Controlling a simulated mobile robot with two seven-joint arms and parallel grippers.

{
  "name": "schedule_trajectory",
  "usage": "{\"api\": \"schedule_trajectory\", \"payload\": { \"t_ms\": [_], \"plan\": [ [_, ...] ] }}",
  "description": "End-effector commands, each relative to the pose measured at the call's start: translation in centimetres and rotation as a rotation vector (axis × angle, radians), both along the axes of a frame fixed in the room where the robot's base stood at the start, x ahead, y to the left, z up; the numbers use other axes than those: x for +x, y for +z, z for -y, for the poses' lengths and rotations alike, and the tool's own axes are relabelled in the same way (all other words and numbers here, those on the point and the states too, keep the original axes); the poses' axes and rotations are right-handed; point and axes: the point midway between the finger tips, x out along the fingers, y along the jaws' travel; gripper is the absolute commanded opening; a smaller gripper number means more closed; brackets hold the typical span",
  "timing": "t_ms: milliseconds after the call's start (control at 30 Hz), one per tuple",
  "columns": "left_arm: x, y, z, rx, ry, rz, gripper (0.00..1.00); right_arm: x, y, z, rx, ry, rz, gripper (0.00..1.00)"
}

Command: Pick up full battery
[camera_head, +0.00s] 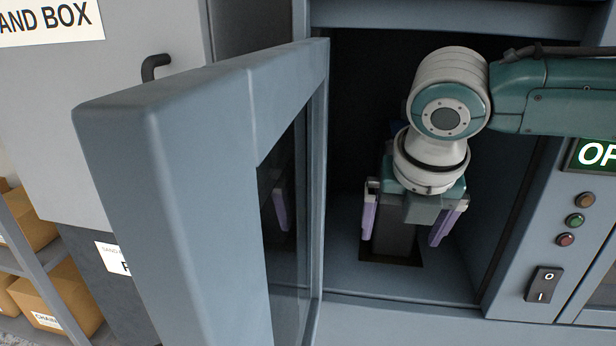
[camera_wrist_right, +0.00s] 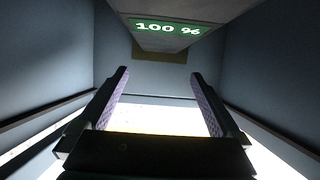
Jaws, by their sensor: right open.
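My right gripper (camera_head: 410,220) is inside the open cabinet, pointing down, with its two purple-padded fingers apart. The full battery, a grey block (camera_head: 396,238), stands upright in a dark opening in the cabinet floor and shows between the fingers in the head view. Its upper part is hidden by my gripper. In the right wrist view the battery (camera_wrist_right: 165,45) shows a green "100 %" display at the top, beyond the fingertips of the open right gripper (camera_wrist_right: 160,80). Contact with the fingers cannot be told. My left gripper is not in view.
The cabinet door (camera_head: 190,180) with a dark window stands open left of my arm. The cabinet's right wall is close to the gripper. A panel with buttons (camera_head: 575,220) and a switch (camera_head: 544,284) is at right. Cardboard boxes (camera_head: 55,300) sit on a shelf at far left.

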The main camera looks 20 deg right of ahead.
Motion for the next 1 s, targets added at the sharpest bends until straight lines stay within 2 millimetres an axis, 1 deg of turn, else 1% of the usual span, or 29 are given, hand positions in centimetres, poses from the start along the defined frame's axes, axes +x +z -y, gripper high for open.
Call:
{"api": "schedule_trajectory", "payload": {
  "t_ms": [167, 300, 400, 533, 1000],
  "plan": [
    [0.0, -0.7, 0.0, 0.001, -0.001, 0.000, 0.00, 1.3, -0.1, 0.7, 0.002, -0.003, 0.003, 1.00],
    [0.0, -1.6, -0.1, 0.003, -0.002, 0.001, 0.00, 3.1, -0.2, 1.8, 0.002, -0.004, 0.004, 1.00],
    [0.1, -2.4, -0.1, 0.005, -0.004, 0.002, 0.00, 3.5, -2.0, 2.1, 0.002, -0.001, -0.001, 1.00],
    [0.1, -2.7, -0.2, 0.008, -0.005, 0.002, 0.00, 3.8, -2.8, 2.3, 0.001, 0.000, 0.000, 1.00],
    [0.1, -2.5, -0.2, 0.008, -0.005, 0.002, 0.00, 3.8, -2.8, 2.4, 0.001, 0.000, 0.000, 1.00]
  ]
}}
